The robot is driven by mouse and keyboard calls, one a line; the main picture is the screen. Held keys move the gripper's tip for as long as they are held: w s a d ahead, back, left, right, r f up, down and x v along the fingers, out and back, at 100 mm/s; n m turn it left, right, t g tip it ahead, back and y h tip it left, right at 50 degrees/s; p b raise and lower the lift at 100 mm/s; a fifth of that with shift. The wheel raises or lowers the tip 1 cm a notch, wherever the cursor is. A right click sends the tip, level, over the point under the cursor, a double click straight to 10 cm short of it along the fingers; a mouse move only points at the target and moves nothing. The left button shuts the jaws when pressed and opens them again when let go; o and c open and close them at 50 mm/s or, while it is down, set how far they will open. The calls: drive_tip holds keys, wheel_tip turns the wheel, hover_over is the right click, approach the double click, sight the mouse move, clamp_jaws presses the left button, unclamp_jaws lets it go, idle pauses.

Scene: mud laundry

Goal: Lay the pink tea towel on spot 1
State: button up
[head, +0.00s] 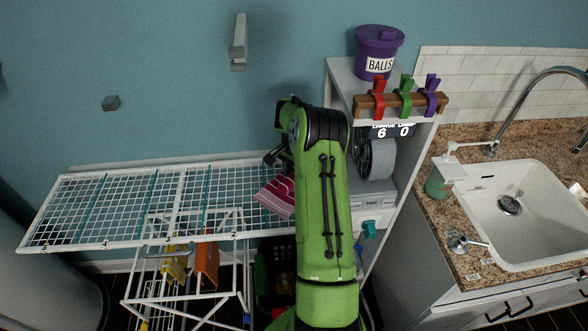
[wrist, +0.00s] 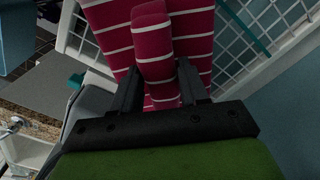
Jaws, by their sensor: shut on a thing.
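The pink tea towel (head: 276,196), dark pink with white stripes, is at the right end of the white drying rack (head: 120,173) in the head view. My gripper (head: 274,158) is above it, partly hidden by my green arm. In the wrist view my gripper (wrist: 160,86) is shut on a fold of the towel (wrist: 150,42), and the rest of the cloth spreads out beyond the fingers. The rack's wire grid (wrist: 240,45) shows beside and beyond the cloth. I cannot tell whether the towel touches the rack. Teal cross lines divide the rack top; spot 1's label is not readable.
Yellow and orange cloths (head: 206,263) hang below the rack top. Right of my arm stands a shelf with a purple tub (head: 378,50) and coloured pegs (head: 404,97). A sink (head: 520,210) is farther right. The rack top left of the towel is clear.

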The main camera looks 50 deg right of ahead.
drive_tip(key=shift+f+b, duration=0.45)
drive_tip(key=shift+f, duration=0.8)
drive_tip(key=shift+a+f+b, duration=0.1)
drive_tip(key=shift+f+b, duration=0.35)
drive_tip(key=shift+f, duration=0.15)
drive_tip(key=o, duration=1.3)
drive_tip(key=shift+r, duration=0.1)
wheel_tip(320, 180, up, 16)
drive_tip(key=shift+p, duration=0.3)
drive_tip(key=shift+f, duration=0.2)
